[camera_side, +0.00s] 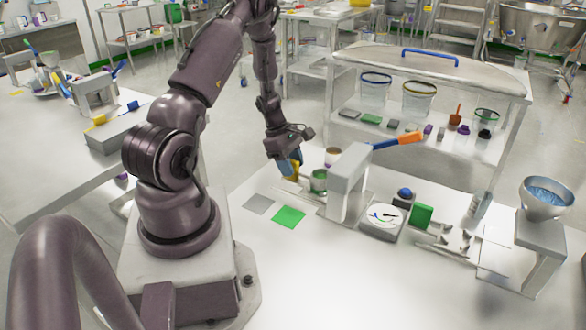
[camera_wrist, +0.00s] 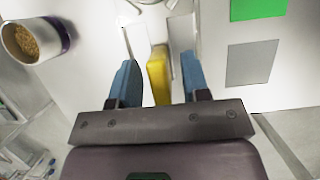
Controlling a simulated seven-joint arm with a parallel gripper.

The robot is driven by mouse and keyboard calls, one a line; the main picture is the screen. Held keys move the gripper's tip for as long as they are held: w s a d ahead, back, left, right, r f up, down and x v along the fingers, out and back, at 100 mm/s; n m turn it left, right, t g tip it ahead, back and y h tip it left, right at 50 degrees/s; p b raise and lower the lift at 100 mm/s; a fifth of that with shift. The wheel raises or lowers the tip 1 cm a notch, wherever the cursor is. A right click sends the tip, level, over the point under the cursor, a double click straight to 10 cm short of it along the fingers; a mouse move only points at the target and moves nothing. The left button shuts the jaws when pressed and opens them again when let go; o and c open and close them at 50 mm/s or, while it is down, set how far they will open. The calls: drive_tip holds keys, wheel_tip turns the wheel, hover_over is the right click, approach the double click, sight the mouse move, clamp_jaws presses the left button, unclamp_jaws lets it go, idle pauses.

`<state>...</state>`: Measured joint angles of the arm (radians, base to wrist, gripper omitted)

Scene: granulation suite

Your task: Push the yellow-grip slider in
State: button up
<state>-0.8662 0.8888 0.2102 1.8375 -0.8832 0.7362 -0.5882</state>
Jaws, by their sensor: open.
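The yellow grip (camera_wrist: 157,77) of the slider is a narrow upright block. In the wrist view it lies between my two blue fingers, with a gap on both sides, at the near end of pale metal rails (camera_wrist: 153,32). My gripper (camera_wrist: 159,58) is open around it and does not seem to touch it. In the side view my gripper (camera_side: 286,166) hangs low over the table, with a little of the yellow grip (camera_side: 292,173) showing by the fingers. The rest of the slider is mostly hidden there.
A green pad (camera_side: 288,216) and a grey pad (camera_side: 259,204) lie flat nearby. A green cup (camera_side: 318,181) and a pale arch (camera_side: 347,182) with an orange-handled lever (camera_side: 410,138) stand to the right. A dial scale (camera_side: 381,222) is farther right.

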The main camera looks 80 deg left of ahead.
drive_tip(key=shift+w+d+f, duration=0.2)
drive_tip(key=shift+f, duration=0.45)
clamp_jaws()
drive_tip(key=w+d, duration=0.6)
drive_tip(key=shift+c, duration=1.1)
unclamp_jaws()
drive_tip(key=shift+o, duration=1.1)
drive_tip(key=shift+s+a, duration=0.1)
drive_tip(key=v, duration=1.3)
